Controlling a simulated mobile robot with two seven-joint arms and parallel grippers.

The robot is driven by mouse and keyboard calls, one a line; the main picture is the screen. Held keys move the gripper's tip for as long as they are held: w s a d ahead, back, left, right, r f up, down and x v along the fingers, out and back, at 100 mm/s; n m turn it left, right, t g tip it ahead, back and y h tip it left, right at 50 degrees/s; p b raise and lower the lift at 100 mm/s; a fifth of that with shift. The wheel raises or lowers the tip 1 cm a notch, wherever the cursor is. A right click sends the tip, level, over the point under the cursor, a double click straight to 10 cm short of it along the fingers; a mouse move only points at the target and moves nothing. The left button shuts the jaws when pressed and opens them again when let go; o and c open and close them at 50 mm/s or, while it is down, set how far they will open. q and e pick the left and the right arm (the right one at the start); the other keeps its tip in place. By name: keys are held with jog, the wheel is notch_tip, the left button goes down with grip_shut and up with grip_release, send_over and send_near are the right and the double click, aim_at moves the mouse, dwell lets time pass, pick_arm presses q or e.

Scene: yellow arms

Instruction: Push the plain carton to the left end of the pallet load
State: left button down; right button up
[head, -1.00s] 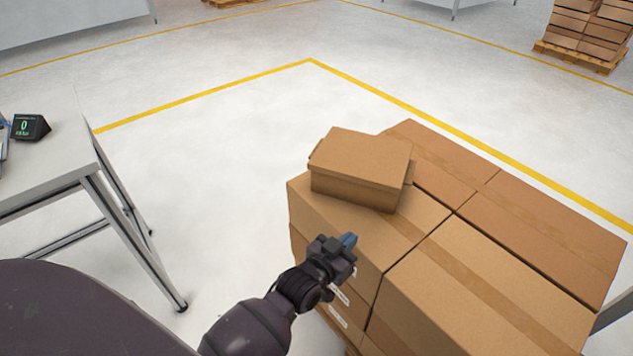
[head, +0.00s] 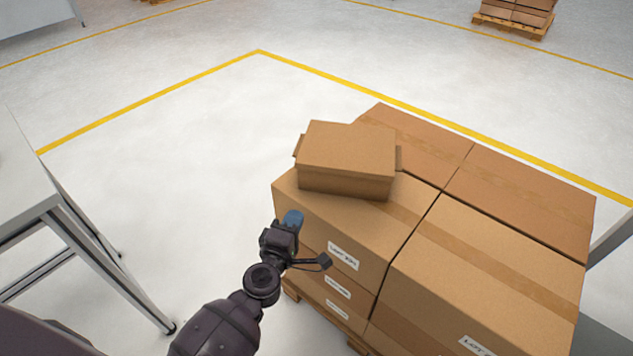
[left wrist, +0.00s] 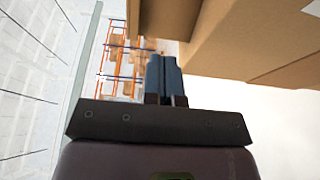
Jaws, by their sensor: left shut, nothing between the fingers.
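The plain carton (head: 347,160) is a small brown box with side flaps. It rests on top of the pallet load (head: 330,215), over its left part towards the back. My left gripper (head: 293,218) is shut and empty, in front of the carton near the front left edge of the load, apart from the carton. In the left wrist view my left gripper's blue fingers (left wrist: 163,75) are together, with a brown box surface close above and to the right. I cannot tell whether the fingers touch the load. My right gripper is not in view.
The load is several large taped cartons on a wooden pallet (head: 291,289). A grey table (head: 25,185) stands at the left. Between it and the load is open floor. A yellow floor line (head: 150,102) runs behind. Another loaded pallet (head: 512,25) stands far back right.

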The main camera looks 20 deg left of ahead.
pick_arm(q)
jog(key=b, duration=0.1)
send_near(326, 176)
jog(key=w+a, duration=0.3)
jog(key=w, duration=0.1)
jog(key=shift+f, duration=0.25)
jog(key=shift+w+d+b, duration=0.35)
jog(key=shift+w+d, duration=0.7)
jog(key=shift+w, duration=0.2)
jog(key=shift+w+d, duration=0.3)
jog(key=shift+w, duration=0.05)
jog(key=shift+w+d+r, duration=0.1)
jog(key=shift+r, duration=0.05)
